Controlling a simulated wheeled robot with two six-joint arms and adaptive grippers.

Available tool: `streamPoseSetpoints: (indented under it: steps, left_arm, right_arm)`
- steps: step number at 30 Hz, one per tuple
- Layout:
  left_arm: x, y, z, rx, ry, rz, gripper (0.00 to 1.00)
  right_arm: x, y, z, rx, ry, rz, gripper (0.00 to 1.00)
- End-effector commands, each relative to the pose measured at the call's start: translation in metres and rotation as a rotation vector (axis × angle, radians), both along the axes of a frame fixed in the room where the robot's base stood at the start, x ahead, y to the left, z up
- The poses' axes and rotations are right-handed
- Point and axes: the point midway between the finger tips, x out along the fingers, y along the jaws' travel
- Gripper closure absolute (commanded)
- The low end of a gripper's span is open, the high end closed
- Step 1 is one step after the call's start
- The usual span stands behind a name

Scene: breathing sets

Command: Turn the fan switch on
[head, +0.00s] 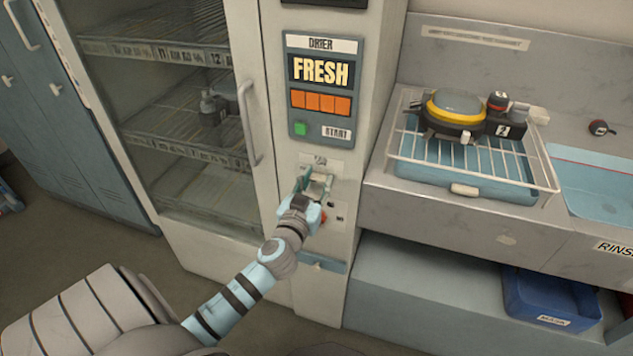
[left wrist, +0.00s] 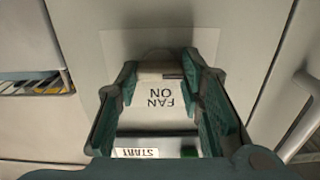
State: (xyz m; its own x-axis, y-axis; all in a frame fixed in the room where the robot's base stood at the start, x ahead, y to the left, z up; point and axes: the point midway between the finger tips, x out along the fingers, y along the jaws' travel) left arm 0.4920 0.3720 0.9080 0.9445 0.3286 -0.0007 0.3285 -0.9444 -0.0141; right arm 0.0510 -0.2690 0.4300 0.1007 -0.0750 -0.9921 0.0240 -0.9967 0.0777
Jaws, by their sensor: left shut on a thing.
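The fan switch is on the narrow grey drier panel (head: 335,115), below the green button and the START label. In the left wrist view the pale switch (left wrist: 160,68) lies between my left gripper's fingertips, next to an upside-down "FAN ON" label (left wrist: 160,97). My left gripper (head: 317,183) reaches the panel front and is shut on the switch. The gripper covers most of the switch in the head view, and I cannot tell its exact position. My right gripper is in neither view.
A glass-door cabinet (head: 180,100) with wire shelves and a long door handle (head: 248,122) stands left of the panel. At right, a yellow-and-black device (head: 453,107) rests on a wire rack (head: 530,150) beside a blue sink (head: 600,195). A blue bin (head: 550,300) sits below.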

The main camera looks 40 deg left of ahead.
Motion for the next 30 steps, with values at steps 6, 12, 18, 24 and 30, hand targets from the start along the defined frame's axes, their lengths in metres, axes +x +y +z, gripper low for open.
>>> streamPoseSetpoints:
  steps: [6, 12, 18, 24, 30]
  left_arm:
    - [0.0, -0.0004, -0.0004, 0.068, 0.024, 0.0, 0.93]
    - [0.0001, -0.0007, -0.0004, 0.197, 0.069, 0.0, 0.93]
    - [0.0003, -0.0013, -0.0004, 0.368, 0.128, 0.001, 0.93]
    - [0.0004, -0.0018, -0.0007, 0.547, 0.192, 0.0, 0.93]
    - [0.0005, -0.0021, -0.0007, 0.728, 0.254, 0.001, 0.93]
  right_arm:
    - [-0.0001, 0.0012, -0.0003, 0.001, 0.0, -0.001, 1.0]
    - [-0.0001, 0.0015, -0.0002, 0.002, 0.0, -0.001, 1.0]
    - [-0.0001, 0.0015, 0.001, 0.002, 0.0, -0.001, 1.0]
    - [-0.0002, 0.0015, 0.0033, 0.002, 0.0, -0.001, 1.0]
    - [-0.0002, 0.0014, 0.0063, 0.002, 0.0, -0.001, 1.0]
